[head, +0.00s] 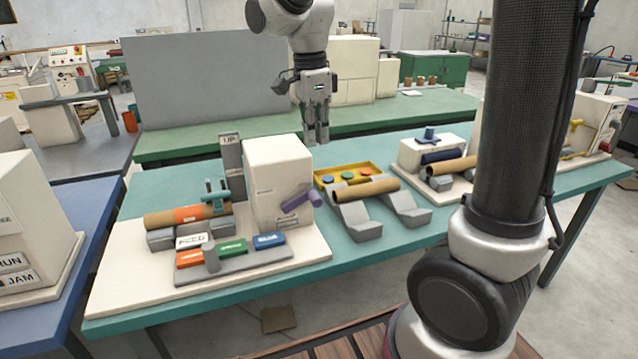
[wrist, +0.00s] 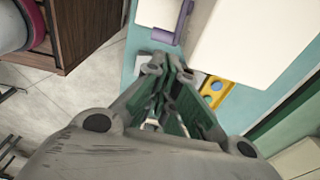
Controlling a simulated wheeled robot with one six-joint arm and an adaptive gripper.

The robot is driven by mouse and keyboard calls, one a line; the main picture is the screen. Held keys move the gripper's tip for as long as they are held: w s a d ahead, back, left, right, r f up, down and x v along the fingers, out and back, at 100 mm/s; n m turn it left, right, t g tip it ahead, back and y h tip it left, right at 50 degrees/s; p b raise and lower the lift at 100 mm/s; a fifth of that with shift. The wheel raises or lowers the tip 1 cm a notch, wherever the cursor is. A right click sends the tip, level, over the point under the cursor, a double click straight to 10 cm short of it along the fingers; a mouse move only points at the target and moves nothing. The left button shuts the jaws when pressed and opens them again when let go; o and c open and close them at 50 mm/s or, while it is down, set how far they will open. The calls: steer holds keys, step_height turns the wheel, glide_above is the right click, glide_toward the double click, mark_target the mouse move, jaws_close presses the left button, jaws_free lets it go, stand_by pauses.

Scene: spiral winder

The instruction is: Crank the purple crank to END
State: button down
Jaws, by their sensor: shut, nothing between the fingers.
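The purple crank (head: 297,199) is on the front right side of a cream machine housing (head: 281,172) on the teal table. In the wrist view the purple crank (wrist: 174,27) shows at the top, beyond the fingertips, beside the cream housing (wrist: 240,35). A small label (head: 287,223) sits below the crank; I cannot read it. My gripper (head: 316,138) points down above the table, behind and right of the housing, apart from the crank. Its fingers (wrist: 172,68) are shut and empty.
A cardboard tube (head: 366,191) rests on grey supports right of the crank. A yellow tray (head: 347,174) with coloured discs lies behind it. Teal table (head: 345,243) in front of the supports is clear.

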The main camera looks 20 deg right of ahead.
step_height(320, 180, down, 12)
steer(key=d, duration=0.1)
steer(key=shift+f, duration=0.25)
steer(key=shift+d+f, duration=0.3)
steer(key=shift+f, duration=0.5)
steer(key=shift+r, duration=0.15)
